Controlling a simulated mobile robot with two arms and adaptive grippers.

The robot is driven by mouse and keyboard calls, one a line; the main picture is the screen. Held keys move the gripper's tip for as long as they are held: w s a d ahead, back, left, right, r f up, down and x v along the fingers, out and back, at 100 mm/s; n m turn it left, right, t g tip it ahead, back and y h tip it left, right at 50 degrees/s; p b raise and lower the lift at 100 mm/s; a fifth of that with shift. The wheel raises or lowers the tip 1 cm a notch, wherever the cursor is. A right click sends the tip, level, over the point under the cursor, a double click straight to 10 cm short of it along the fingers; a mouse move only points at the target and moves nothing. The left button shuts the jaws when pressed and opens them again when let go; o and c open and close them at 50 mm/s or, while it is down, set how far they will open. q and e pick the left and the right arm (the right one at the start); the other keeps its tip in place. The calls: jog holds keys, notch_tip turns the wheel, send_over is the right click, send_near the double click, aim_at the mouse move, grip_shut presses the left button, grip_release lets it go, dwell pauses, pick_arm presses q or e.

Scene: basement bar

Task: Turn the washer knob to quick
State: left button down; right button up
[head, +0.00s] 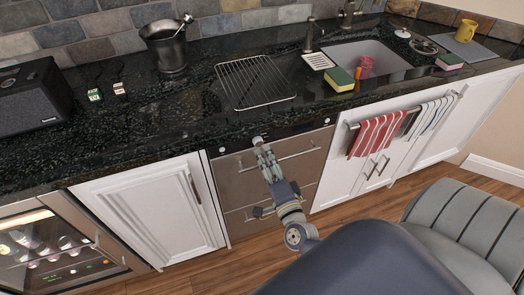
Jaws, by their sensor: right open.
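A steel-fronted appliance with two handled drawers (290,172) is set under the counter. It may be the washer. A dark control strip (308,128) runs along its top edge, just below the counter's lip. My left gripper is not in view.
The black counter (190,118) holds a wire rack (252,82), a metal bucket (167,48) and a speaker (33,95). Towels (376,134) hang on a rail below the sink (385,60). A grey chair (468,220) stands at right. A glass-door cooler (45,245) is at left.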

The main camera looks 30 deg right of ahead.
jog(key=v, duration=0.3)
jog(key=shift+s, duration=0.15)
dwell(0.4)
jog(key=s+a+f+n+g+y, duration=0.2)
jog(key=s+f+n, duration=0.15)
jog(key=f, duration=0.55)
jog(key=s+a+f+n+g+y, duration=0.1)
jog(key=s+a+f+n+g, duration=0.2)
jog(key=f, duration=0.7)
jog(key=s+a+f+n+g+y, duration=0.2)
jog(key=f+n, duration=0.2)
jog(key=f, duration=0.5)
jog(key=s+f+n+g, duration=0.5)
jog(key=s+f, duration=0.4)
jog(key=s, duration=0.4)
jog(key=s+f+n+g, duration=0.5)
jog(key=s+f, duration=0.5)
jog(key=s, duration=0.4)
jog(key=shift+s+d+h, duration=0.15)
jog(key=shift+s+h, duration=0.15)
jog(key=shift+s, duration=0.05)
